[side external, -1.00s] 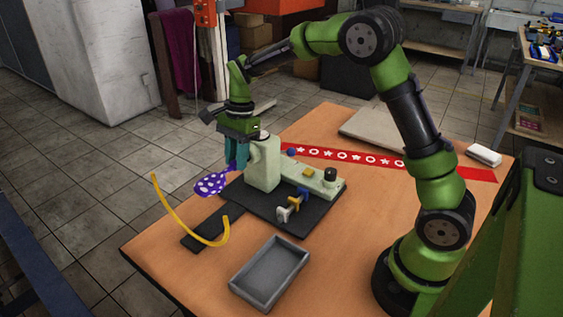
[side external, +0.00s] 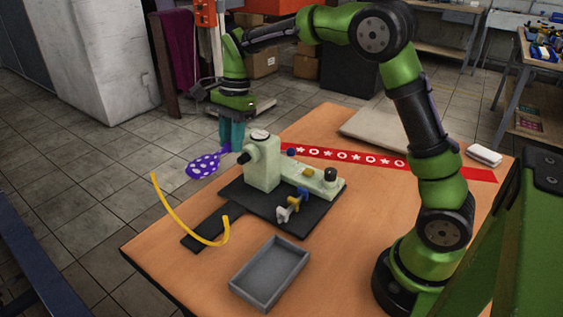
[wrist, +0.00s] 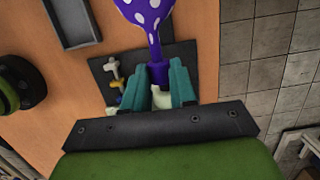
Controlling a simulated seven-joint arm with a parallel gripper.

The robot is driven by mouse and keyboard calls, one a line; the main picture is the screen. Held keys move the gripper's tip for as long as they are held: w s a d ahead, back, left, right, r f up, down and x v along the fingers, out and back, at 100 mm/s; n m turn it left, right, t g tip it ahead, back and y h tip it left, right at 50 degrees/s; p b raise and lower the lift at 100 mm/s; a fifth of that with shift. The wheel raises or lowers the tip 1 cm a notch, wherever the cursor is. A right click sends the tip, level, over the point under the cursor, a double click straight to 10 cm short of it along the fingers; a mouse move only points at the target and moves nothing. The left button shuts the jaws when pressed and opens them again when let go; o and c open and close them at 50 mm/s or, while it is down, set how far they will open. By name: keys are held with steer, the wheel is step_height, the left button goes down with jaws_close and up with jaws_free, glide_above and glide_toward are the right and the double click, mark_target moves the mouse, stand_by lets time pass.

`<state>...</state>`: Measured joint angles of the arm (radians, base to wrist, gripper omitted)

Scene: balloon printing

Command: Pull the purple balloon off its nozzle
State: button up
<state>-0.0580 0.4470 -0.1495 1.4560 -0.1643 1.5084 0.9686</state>
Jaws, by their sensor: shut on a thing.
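The purple balloon (side external: 203,166) with white dots hangs in the air to the left of the pale green machine (side external: 262,163). It also shows at the top of the wrist view (wrist: 147,14). My gripper (side external: 229,146) is shut on the balloon's neck (wrist: 158,72), which sits between the teal fingers in the wrist view. The machine's dark nozzle (side external: 244,157) is bare in the side view, with a small gap between it and the balloon. The gripper's fingertips are partly hidden in the side view.
A yellow curved tube (side external: 187,226) rises at the table's left edge, below the balloon. An empty grey tray (side external: 270,272) lies at the front. A red patterned strip (side external: 345,156) and a pale board (side external: 378,133) lie behind the machine.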

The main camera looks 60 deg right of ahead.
step_height(320, 180, up, 11)
steer(key=shift+r, duration=0.15)
stand_by(0.7)
